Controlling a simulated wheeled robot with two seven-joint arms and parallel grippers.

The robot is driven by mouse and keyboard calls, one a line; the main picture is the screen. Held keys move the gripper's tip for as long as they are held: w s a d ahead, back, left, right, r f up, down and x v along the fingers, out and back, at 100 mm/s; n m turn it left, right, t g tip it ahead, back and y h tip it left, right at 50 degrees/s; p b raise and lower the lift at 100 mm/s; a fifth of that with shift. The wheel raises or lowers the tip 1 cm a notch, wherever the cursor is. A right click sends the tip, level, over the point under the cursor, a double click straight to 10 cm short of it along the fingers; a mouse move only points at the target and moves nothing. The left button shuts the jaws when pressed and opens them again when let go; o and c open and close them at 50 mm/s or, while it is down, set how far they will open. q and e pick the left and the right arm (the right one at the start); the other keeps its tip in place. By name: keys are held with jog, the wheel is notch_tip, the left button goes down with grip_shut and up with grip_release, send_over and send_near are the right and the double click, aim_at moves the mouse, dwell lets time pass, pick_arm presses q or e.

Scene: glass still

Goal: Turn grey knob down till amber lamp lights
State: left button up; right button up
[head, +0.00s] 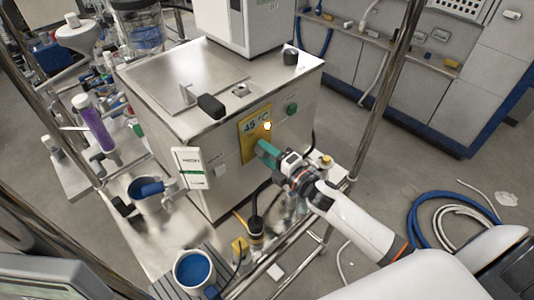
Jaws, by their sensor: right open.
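The steel bath (208,165) carries a yellow control panel (246,152) on its front, with a display reading about 45 °C. A small round lamp (267,126) on the panel glows bright, whitish to amber. My right gripper (262,149) reaches the panel from the lower right, its teal fingers at the panel's lower right part, below the lamp. Its jaws are open. The grey knob cannot be made out; the fingers cover that part of the panel, and contact cannot be told. My left gripper is not in view.
A green button (292,108) sits right of the panel. A white label card (190,168) stands at the bath's left corner. Below are a blue-filled bucket (194,270) and a black-capped fitting (256,228). A metal frame post (385,90) rises on the right.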

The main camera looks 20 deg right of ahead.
aim_at(268, 155)
jog(key=shift+v, duration=2.1)
jog(key=shift+s+f+m+h, duration=0.15)
jog(key=shift+m+h, duration=0.45)
jog(key=shift+m, duration=0.3)
jog(key=s+a+f+m+g+h, duration=0.25)
jog(key=s+m+g, duration=0.55)
jog(key=s, duration=0.4)
jog(key=s+a+f+m+g+h, duration=0.1)
jog(key=s+f+m+g+h, duration=0.15)
jog(key=s+m+g, duration=0.65)
jog(key=s+f+m+t, duration=0.1)
jog(key=s+f, duration=0.1)
jog(key=f, duration=1.2)
jog(key=s+f+t, duration=0.1)
jog(key=s+f, duration=0.2)
jog(key=f, duration=1.1)
jog(key=s+d+f+g+b, duration=0.1)
jog(key=s+d+f+b, duration=0.1)
jog(key=s+f, duration=1.4)
jog(key=shift+d+f, duration=0.35)
jog(key=shift+f, duration=0.25)
